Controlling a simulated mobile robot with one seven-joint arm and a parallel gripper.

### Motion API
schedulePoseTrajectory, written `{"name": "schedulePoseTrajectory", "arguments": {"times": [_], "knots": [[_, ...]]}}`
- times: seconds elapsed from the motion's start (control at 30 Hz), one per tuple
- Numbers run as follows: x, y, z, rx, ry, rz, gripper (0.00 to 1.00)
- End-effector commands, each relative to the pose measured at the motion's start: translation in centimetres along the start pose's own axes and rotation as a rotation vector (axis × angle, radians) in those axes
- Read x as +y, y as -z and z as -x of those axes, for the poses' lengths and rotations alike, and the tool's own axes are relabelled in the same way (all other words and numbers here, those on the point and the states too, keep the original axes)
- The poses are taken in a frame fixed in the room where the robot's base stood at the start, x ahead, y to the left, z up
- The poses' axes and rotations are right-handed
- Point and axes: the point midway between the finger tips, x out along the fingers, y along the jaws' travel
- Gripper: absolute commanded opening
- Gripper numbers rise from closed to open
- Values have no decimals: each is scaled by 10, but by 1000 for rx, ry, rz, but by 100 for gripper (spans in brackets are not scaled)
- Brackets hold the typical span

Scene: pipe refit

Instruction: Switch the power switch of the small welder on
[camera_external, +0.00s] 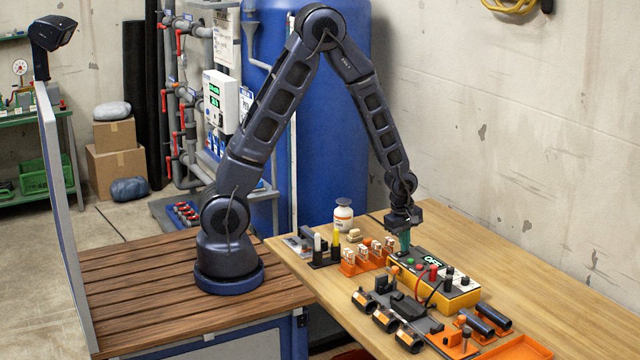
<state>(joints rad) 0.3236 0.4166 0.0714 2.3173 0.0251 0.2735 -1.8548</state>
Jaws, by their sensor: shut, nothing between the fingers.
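The small welder (464,300) is a yellow-orange box with a dark top, standing on the wooden workbench. A lit green display on its top appears to read OFF. Small green and red buttons or knobs show near its left end, and red and black leads are on its top. My gripper (405,242) points down at the welder's left end, with its green fingertips shut and empty. The fingertips are close to the top panel; I cannot tell whether they touch it. I cannot make out the power switch, which may be hidden by the fingers.
Orange holders with pale parts (366,254) stand left of the welder. A white bottle (343,215) stands behind them. Black clamps with orange labels (384,318) lie in front, and dark pipe pieces (490,320) to the right. The bench's back right is clear.

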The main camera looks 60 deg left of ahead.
Motion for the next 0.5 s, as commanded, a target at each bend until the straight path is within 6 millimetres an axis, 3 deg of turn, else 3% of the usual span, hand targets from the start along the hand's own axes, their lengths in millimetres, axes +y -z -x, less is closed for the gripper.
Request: {"name": "schedulePoseTrajectory", "arguments": {"times": [0.5], "knots": [[2, 1, -5, 3, 46, 1, 0]]}}
